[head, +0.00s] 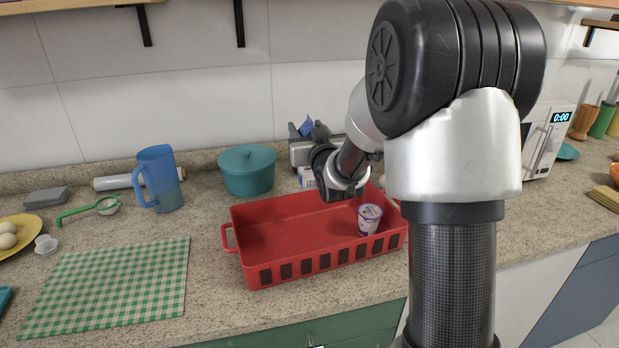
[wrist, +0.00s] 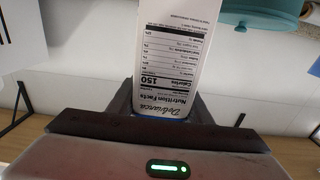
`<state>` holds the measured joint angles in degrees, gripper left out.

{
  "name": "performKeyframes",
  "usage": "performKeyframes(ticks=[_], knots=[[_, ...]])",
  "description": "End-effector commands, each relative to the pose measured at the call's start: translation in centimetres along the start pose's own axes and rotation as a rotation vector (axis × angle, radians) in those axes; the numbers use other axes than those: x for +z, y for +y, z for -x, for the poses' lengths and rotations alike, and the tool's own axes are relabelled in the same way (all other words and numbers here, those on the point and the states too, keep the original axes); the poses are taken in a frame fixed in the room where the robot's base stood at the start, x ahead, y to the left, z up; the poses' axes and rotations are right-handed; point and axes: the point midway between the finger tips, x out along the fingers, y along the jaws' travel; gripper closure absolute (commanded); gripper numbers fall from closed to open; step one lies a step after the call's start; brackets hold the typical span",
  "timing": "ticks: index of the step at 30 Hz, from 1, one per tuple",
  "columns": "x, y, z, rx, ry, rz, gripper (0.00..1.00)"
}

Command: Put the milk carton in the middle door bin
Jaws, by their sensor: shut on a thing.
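The milk carton (wrist: 172,60) is white with a nutrition label, and the label reads upside down in the wrist view. My gripper (wrist: 163,108) is shut on it, with a dark finger at each side of the carton's end. In the head view my gripper (head: 303,148) is behind the red basket, near the wall. My arm and gripper hide the rest of the carton. No door bin shows in either view.
A red basket (head: 285,232) stands on the counter below my arm, with a small purple and white cup (head: 369,218) in it. A teal pot (head: 247,170) and a blue pitcher (head: 160,178) stand left. A microwave (head: 545,140) is at right. A checked cloth (head: 110,285) lies front left.

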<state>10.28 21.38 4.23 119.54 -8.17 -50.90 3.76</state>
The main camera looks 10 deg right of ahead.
Motion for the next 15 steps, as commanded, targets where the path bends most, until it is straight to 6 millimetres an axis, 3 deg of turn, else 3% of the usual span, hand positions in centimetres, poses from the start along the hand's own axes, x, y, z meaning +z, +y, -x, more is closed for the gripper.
performKeyframes(ticks=[3,8,15], knots=[[1.9,0.0,0.0,0.0,0.002,0.001,1.0],[2.9,0.0,0.0,0.0,0.005,0.001,1.0],[6.0,0.0,0.0,0.0,0.002,0.0,1.0]])
